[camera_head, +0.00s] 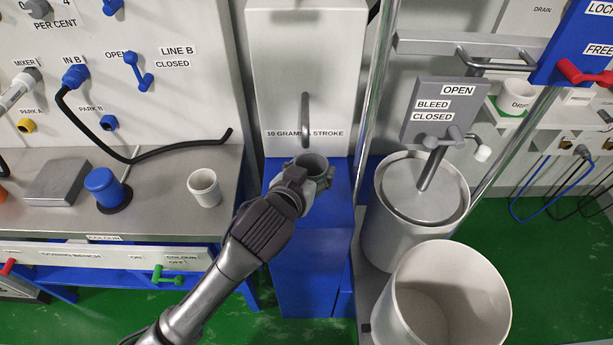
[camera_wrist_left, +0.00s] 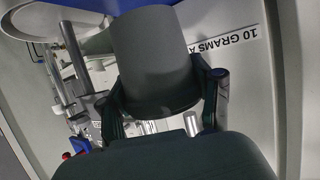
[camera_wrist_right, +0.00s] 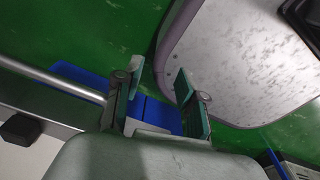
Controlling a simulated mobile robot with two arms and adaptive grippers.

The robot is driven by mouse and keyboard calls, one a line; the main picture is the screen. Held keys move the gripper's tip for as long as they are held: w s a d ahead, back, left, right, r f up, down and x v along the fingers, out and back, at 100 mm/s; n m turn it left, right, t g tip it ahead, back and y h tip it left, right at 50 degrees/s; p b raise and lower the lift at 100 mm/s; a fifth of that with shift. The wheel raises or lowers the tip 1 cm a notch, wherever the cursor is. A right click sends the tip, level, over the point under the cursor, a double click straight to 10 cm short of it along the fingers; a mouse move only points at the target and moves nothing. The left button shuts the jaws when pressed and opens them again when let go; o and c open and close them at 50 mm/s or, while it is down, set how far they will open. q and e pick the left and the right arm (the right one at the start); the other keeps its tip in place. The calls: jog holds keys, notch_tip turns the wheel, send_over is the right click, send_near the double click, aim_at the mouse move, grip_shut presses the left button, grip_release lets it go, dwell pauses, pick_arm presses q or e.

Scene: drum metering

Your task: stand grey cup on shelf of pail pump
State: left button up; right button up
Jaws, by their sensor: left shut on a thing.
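My left gripper (camera_head: 308,172) is shut on the grey cup (camera_head: 312,163), which shows its open mouth upward in the head view. The cup is below the curved spout (camera_head: 305,115) of the white pail pump (camera_head: 303,65), at the blue shelf (camera_head: 275,170). In the left wrist view the cup (camera_wrist_left: 155,60) sits between the fingers, with a blue surface (camera_wrist_left: 245,10) at the top edge. I cannot tell whether its base touches the shelf. My right gripper (camera_wrist_right: 160,95) is open and empty in its wrist view, and out of the head view.
A lidded drum (camera_head: 415,200) and an open white pail (camera_head: 440,300) stand at right. Metal posts (camera_head: 375,80) rise beside the pump.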

aim_at(306, 166)
pick_arm(q)
jog(key=shift+w+a+f, duration=0.25)
jog(key=shift+w+f, duration=0.1)
jog(key=shift+w, duration=0.2)
jog(key=shift+w+a+f, duration=0.2)
jog(key=shift+w+f, duration=0.15)
jog(key=shift+w, duration=0.2)
jog(key=shift+w+a+f, duration=0.1)
jog(key=shift+w+f, duration=0.05)
jog(key=shift+f, duration=0.05)
notch_tip(306, 166, down, 3)
jog(key=shift+f, duration=0.45)
pick_arm(e)
jog(key=shift+d+r, duration=0.1)
jog(key=shift+d, duration=0.75)
pick_arm(q)
jog(key=shift+f, duration=0.1)
jog(key=o, duration=1.1)
jog(key=shift+o, duration=0.2)
pick_arm(e)
jog(key=shift+a, duration=0.35)
